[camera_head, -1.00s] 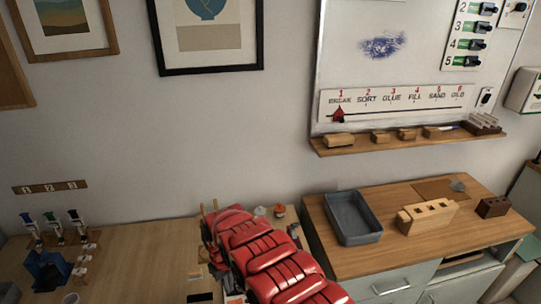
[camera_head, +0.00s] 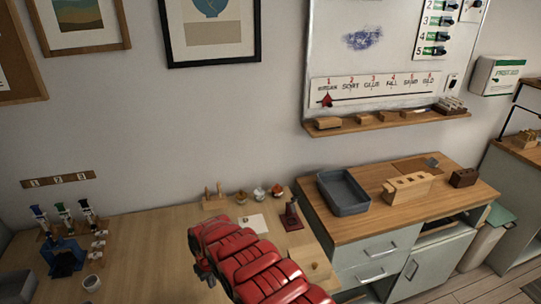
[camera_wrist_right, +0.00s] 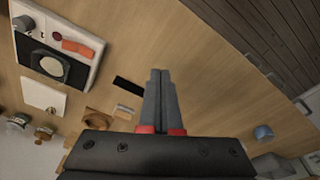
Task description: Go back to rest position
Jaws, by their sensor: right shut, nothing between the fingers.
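My right gripper (camera_wrist_right: 160,78) is in the middle of the right wrist view. Its two grey fingers are pressed together with nothing between them, above a wooden tabletop (camera_wrist_right: 190,45). In the head view, my red right arm comes up from the bottom edge over the wooden table (camera_head: 140,240). Its fingers are hard to make out there. My left arm and gripper are not in view.
A grey tray (camera_head: 343,193), a light wooden block (camera_head: 408,188) and a dark block (camera_head: 464,178) stand on the cabinet at right. Small jars (camera_head: 259,193) line the table's back. A blue holder (camera_head: 63,255) stands at left.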

